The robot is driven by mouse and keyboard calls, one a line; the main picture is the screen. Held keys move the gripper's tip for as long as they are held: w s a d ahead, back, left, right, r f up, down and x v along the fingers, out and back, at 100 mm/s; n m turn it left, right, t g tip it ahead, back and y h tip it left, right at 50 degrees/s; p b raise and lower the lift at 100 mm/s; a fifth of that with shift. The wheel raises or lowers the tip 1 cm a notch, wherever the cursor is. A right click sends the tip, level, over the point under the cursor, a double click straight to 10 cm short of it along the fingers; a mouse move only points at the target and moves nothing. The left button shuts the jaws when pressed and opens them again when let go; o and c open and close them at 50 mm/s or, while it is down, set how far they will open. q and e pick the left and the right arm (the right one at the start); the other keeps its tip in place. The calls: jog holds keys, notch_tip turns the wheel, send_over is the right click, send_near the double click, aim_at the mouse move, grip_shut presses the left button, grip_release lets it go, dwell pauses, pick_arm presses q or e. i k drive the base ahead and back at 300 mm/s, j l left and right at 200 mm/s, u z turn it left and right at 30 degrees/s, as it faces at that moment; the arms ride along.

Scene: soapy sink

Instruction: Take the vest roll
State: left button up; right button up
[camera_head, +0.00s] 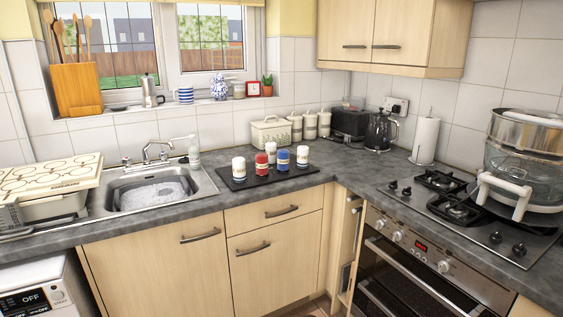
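Several small upright rolls stand on a dark mat (240,186) on the counter right of the sink. There is a white roll at the left (239,169), a red roll with a pale top (262,166), a blue roll (282,161) and a white roll at the right (302,157). Another white roll (271,149) stands behind the red one. Their bands and markings are too small to read, so I cannot tell which is the vest roll. Neither of my grippers shows in the head view.
The sink (150,190) holds soapy water. A white bread bin (271,133) and canisters (310,125) stand behind the mat. Counter right of the mat is clear.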

aim_at(303, 154)
jog(key=i+l+u, duration=0.2)
jog(key=i, duration=0.25)
jog(key=i+u, duration=0.2)
jog(key=i, duration=0.25)
